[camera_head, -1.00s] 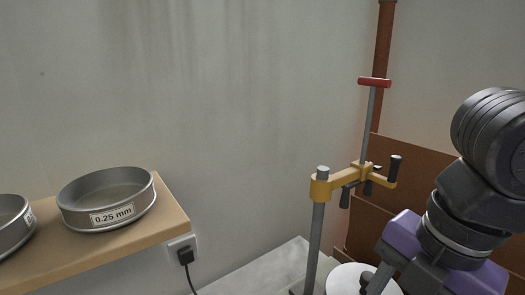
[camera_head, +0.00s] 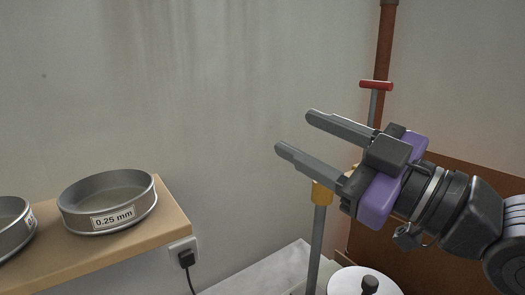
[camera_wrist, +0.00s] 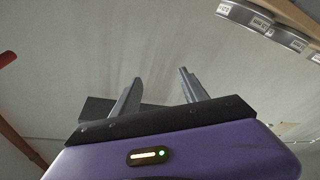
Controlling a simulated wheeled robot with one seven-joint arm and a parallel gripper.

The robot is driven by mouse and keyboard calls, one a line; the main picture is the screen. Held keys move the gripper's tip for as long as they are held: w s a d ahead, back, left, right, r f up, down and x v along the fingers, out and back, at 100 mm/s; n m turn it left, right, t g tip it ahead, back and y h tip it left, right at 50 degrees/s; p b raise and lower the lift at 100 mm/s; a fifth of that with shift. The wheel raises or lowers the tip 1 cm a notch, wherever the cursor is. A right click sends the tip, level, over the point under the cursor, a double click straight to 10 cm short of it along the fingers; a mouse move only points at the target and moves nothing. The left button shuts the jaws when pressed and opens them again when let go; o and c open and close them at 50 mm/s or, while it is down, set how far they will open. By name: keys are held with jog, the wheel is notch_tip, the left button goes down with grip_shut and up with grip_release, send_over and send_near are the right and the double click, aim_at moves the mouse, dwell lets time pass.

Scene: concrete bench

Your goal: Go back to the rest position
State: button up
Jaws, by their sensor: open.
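My gripper (camera_head: 292,131) is raised in the right half of the head view, its two grey fingers spread apart and pointing to the upper left. Nothing is between the fingers. In the wrist view the gripper (camera_wrist: 158,84) is also open and empty, with bare wall beyond it. It hides most of the yellow clamp (camera_head: 321,192) on the metal stand in the head view.
A wooden shelf (camera_head: 130,240) at left holds a sieve (camera_head: 108,200) labelled 0.25 mm and another sieve (camera_head: 12,228). A red-handled rod (camera_head: 376,86) rises behind my gripper. A white round lid (camera_head: 350,280) with a dark knob sits below. The wall between shelf and gripper is clear.

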jog(key=d+f+m+t+h, duration=0.3)
jog(key=d+m+t+h, duration=0.3)
jog(key=d+m+t, duration=0.4)
jog(key=s+d+f+m+h, duration=0.3)
jog(key=f+m+h, duration=0.2)
jog(key=f, duration=0.1)
jog(key=s+d+f+m+h, duration=0.2)
jog(key=s+f+m+h, duration=0.1)
jog(key=f+m+h, duration=0.25)
jog(key=s+a+f+n+g+y, duration=0.1)
jog(key=s+f+n+g, duration=0.4)
jog(key=s+f, duration=2.1)
jog(key=s+g+y, duration=0.1)
jog(key=s+g, duration=0.2)
jog(key=g, duration=0.1)
jog(key=shift+s+a, duration=0.15)
jog(key=shift+s, duration=0.1)
jog(key=shift+c, duration=0.4)
